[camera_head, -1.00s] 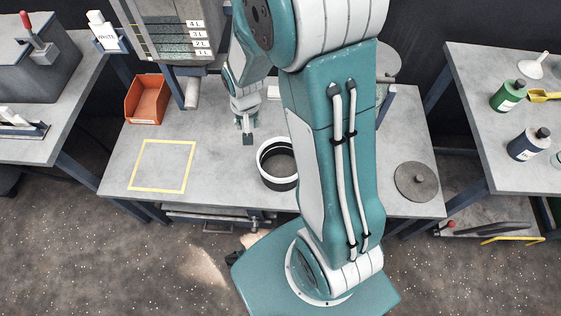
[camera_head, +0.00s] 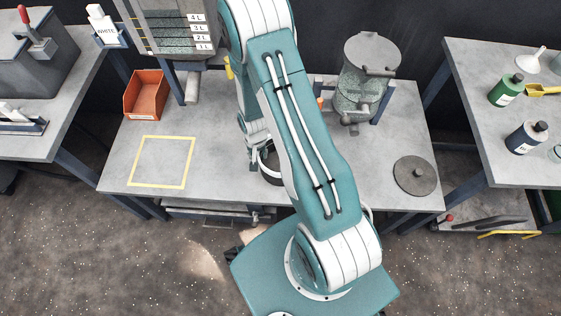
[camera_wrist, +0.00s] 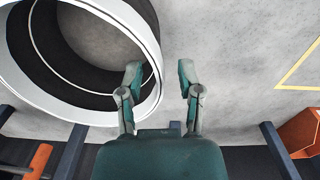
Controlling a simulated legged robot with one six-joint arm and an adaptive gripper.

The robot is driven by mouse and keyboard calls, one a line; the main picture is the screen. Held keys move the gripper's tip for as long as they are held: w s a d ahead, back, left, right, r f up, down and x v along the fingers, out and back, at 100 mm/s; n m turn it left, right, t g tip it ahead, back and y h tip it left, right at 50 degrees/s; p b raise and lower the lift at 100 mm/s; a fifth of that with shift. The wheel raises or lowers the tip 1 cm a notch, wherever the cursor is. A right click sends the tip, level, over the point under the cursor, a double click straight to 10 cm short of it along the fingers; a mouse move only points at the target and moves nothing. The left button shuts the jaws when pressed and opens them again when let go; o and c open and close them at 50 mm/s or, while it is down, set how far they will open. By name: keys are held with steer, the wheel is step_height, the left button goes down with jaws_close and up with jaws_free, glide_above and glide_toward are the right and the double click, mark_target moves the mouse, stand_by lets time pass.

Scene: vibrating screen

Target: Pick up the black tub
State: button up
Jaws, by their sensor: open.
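The black tub (camera_head: 270,177), round and open with a white rim, stands on the middle bench. In the head view my arm hides much of it. In the wrist view the tub (camera_wrist: 48,62) fills the upper left, showing its dark inner wall. My gripper (camera_head: 254,162) is at the tub's left side. In the wrist view my gripper (camera_wrist: 160,72) is open and empty. Its left finger overlaps the tub's opening, its right finger is outside, and the near rim passes between them. I cannot tell the fingertips' height against the rim.
A yellow-outlined square (camera_head: 134,163) lies on bare bench to the left. An orange bin (camera_head: 146,95) stands behind it. A round grey lid (camera_head: 416,177) lies at the bench's right. A grey cylindrical machine (camera_head: 362,85) stands at the back right. Side tables flank the bench.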

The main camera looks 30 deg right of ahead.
glide_above(269, 167)
steer(key=w+a, duration=0.1)
steer(key=a, duration=0.1)
steer(key=f, duration=0.4)
steer(key=shift+w+a, duration=0.15)
steer(key=shift+w, duration=0.05)
steer(key=shift+a+f, duration=0.1)
steer(key=shift+f, duration=0.6)
jaws_close()
